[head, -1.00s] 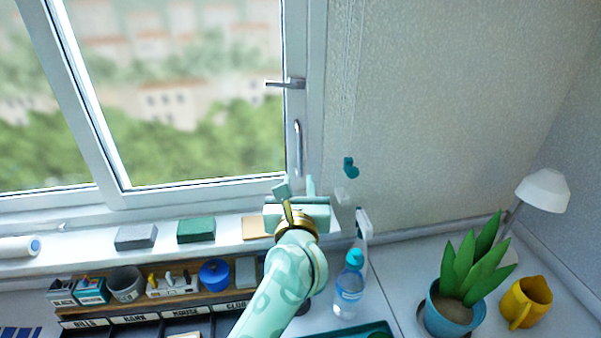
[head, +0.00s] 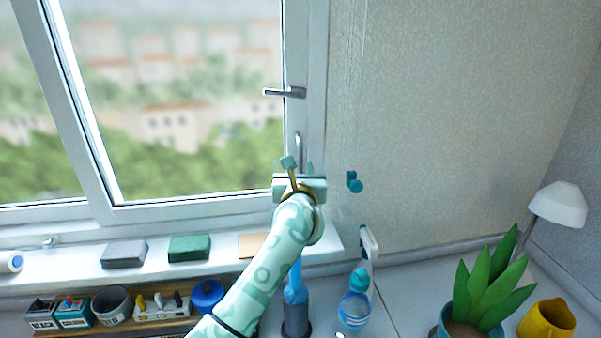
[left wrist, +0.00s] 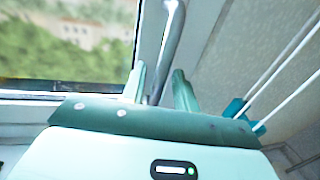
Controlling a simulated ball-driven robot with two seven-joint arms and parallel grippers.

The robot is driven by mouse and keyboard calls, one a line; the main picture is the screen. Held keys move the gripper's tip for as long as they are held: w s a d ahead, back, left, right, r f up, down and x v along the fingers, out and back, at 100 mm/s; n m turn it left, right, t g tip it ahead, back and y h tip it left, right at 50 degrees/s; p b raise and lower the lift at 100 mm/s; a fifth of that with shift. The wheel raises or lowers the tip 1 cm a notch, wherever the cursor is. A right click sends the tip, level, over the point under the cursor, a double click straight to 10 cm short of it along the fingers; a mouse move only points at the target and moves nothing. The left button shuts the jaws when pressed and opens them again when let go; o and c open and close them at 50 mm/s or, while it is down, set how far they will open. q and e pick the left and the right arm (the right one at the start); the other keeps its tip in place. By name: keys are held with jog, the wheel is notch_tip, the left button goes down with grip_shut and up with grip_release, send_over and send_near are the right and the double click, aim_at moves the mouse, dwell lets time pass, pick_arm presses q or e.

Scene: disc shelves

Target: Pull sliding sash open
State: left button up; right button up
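The sliding sash (head: 200,208) is a white-framed window pane filling the upper left of the head view. On its right stile are a grey lever handle (head: 284,92) and, lower down, a vertical metal pull bar (head: 299,148). My left gripper (head: 298,166) is at the lower end of the pull bar. In the left wrist view the fingers (left wrist: 158,76) are apart, with the pull bar (left wrist: 172,45) appearing between them. I cannot tell whether they touch it. The gripper hides the bar's lower end in the head view. My right gripper is not in view.
The sill holds a grey block (head: 124,255), a green block (head: 189,248) and a tan block (head: 251,246). Below are a bottle (head: 355,306), small containers and a blue pot (head: 207,297). A teal cord cleat (head: 354,182) is on the wall right of the gripper.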

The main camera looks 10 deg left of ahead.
pick_arm(q)
jog(key=shift+w+a, duration=0.1)
jog(key=shift+w, duration=0.3)
